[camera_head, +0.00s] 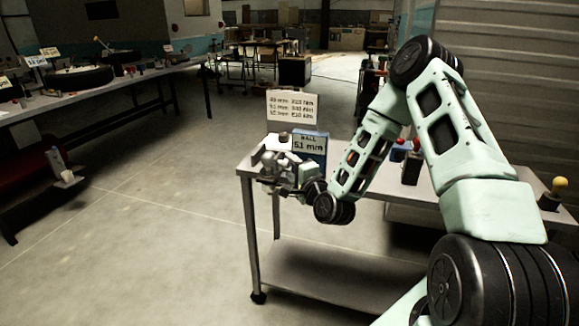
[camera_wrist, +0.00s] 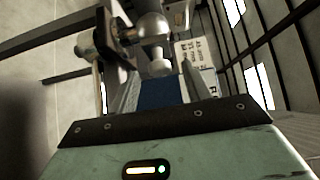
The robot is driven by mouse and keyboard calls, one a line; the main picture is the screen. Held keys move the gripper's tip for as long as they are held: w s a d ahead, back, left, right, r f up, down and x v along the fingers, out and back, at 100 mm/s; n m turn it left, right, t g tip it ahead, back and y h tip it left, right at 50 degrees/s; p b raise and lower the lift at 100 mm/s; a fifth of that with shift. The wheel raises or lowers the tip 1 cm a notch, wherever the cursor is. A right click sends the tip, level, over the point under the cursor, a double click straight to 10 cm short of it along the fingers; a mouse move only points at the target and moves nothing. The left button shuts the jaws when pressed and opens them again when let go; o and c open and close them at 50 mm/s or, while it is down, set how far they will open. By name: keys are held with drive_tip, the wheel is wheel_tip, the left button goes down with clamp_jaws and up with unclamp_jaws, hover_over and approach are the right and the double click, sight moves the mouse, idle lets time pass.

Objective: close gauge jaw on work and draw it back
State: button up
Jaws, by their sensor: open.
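A grey metal device (camera_head: 272,158), which appears to be the gauge, stands at the left end of the metal table. A rounded metal part with a stubby end (camera_wrist: 155,42) shows large in the wrist view, just beyond my fingers. I cannot tell the gauge's jaw from the work, or whether they touch. My gripper (camera_head: 288,187) is at the near side of the device, partly merged with it in the head view. In the wrist view my gripper (camera_wrist: 160,92) is open, with a blue surface behind the gap between its fingers.
A blue block labelled "WALL 5.1 mm" (camera_head: 310,147) stands beside the device. A white card with rows of mm values (camera_head: 292,106) rises behind it. Dark and red items (camera_head: 408,160) stand farther right on the table (camera_head: 345,188). Open floor lies left of it.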

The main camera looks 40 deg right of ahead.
drive_tip(key=shift+w+d, duration=0.1)
drive_tip(key=shift+w, duration=0.8)
drive_tip(key=shift+c, duration=0.2)
clamp_jaws()
drive_tip(key=shift+s+d+f, duration=0.1)
drive_tip(key=shift+s+d, duration=0.85)
drive_tip(key=shift+s, duration=0.25)
drive_tip(key=shift+o, duration=0.2)
unclamp_jaws()
drive_tip(key=shift+s, duration=0.1)
drive_tip(key=s+a+p, duration=0.2)
drive_tip(key=s+p, duration=0.6)
drive_tip(key=s, duration=0.9)
drive_tip(key=shift+s+p, duration=0.15)
drive_tip(key=shift+p, duration=0.2)
